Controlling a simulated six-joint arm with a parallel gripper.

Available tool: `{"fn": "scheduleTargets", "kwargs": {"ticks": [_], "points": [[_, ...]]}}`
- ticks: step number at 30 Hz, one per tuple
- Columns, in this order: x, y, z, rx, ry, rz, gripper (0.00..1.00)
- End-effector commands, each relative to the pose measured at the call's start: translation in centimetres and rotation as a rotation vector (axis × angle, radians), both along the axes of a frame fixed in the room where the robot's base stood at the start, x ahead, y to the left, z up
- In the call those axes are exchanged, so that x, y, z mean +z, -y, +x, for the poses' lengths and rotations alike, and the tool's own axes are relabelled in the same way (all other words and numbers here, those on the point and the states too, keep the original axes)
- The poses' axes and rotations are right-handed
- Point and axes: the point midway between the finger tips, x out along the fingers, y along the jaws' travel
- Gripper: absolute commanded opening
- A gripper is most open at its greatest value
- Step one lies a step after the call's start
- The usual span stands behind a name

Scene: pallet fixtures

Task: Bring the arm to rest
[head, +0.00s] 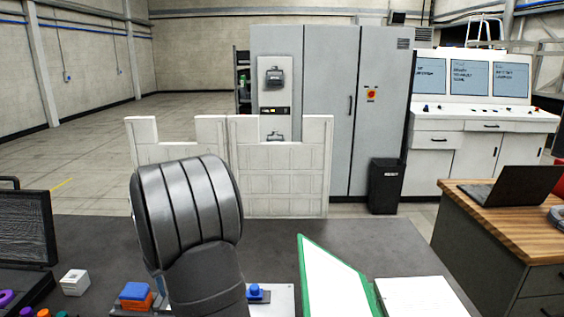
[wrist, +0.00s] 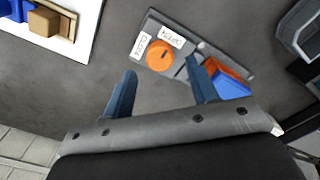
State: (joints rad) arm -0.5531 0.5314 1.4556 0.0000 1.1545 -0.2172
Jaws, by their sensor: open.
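My gripper (wrist: 161,84) shows in the wrist view with its two blue fingers spread apart and nothing between them. It is over the dark grey tabletop (wrist: 75,85), near a grey plate. In the head view my dark arm stands in front of the table and its fingers cannot be made out.
The grey plate (wrist: 183,73) bears an orange round knob (wrist: 160,55) and white labels. An orange block (wrist: 222,68) and a blue block (wrist: 230,87) are beside the knob. In the head view, a green-edged white board (head: 335,280) stands right of my arm; white panels (head: 285,165) stand behind.

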Motion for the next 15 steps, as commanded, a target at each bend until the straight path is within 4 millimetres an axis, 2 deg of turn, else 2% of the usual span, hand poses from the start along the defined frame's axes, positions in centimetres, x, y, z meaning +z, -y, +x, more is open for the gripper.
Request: {"fn": "scheduleTargets", "kwargs": {"ticks": [1,15], "points": [[1.2,-0.1,0.1,0.0,0.004,0.003,0.53],[10.6,0.0,0.1,0.0,0.004,0.003,0.53]]}}
